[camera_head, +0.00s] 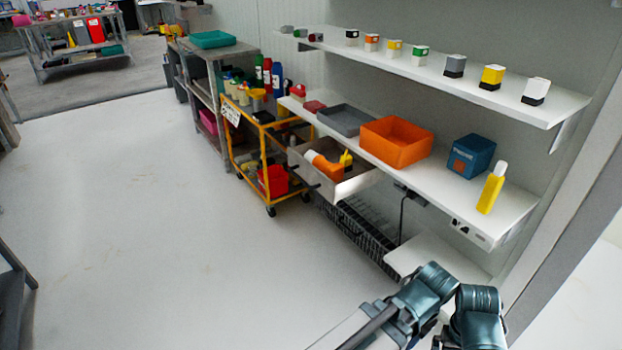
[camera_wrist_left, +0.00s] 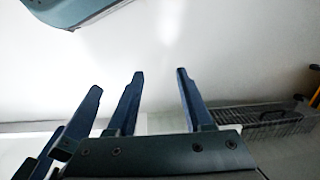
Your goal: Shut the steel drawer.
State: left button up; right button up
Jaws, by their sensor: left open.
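The steel drawer (camera_head: 352,186) is pulled out from under the white lower shelf in the head view. It holds an orange item (camera_head: 324,165) and a yellow one (camera_head: 346,158). The drawer cannot be made out in the left wrist view. My left gripper (camera_wrist_left: 158,73) is open in the left wrist view, with nothing seen between its fingers. It is not visible in the head view, where only teal arm joints show at the bottom right, apart from the drawer. My right gripper is not clearly visible.
The lower shelf (camera_head: 459,192) bears an orange bin (camera_head: 397,148), a grey tray (camera_head: 346,120), a blue box (camera_head: 471,156) and a yellow bottle (camera_head: 491,191). A wire basket (camera_head: 357,227) sits below the drawer. A yellow cart (camera_head: 262,127) stands left of it. The floor at left is clear.

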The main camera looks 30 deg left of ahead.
pick_arm(q)
jog(key=a+n+h, duration=0.1)
jog(key=n, duration=0.1)
jog(key=w+a+n+h, duration=0.1)
jog(key=w+a+n+h+b, duration=0.1)
jog(key=n, duration=0.1)
jog(key=shift+w+a+f+n, duration=0.1)
jog(key=shift+w+f+n, duration=0.15)
jog(key=shift+f+n, duration=0.1)
jog(key=c, duration=0.7)
jog(key=w+a+n+h, duration=0.1)
jog(key=n, duration=0.1)
jog(key=w+a+n+h, duration=0.1)
jog(key=a+n+h, duration=0.1)
jog(key=shift+w+r+n+t, duration=0.25)
jog(key=shift+r+t, duration=0.15)
grip_shut()
jog(key=n+t+h+b, duration=0.25)
jog(key=n+t, duration=1.35)
jog(key=n, duration=0.9)
send_near(323, 182)
jog(key=shift+y, duration=0.25)
jog(key=x, duration=0.6)
jog(key=shift+w+d+b, duration=0.2)
jog(key=shift+w+b, duration=0.15)
jog(key=shift+b, duration=0.05)
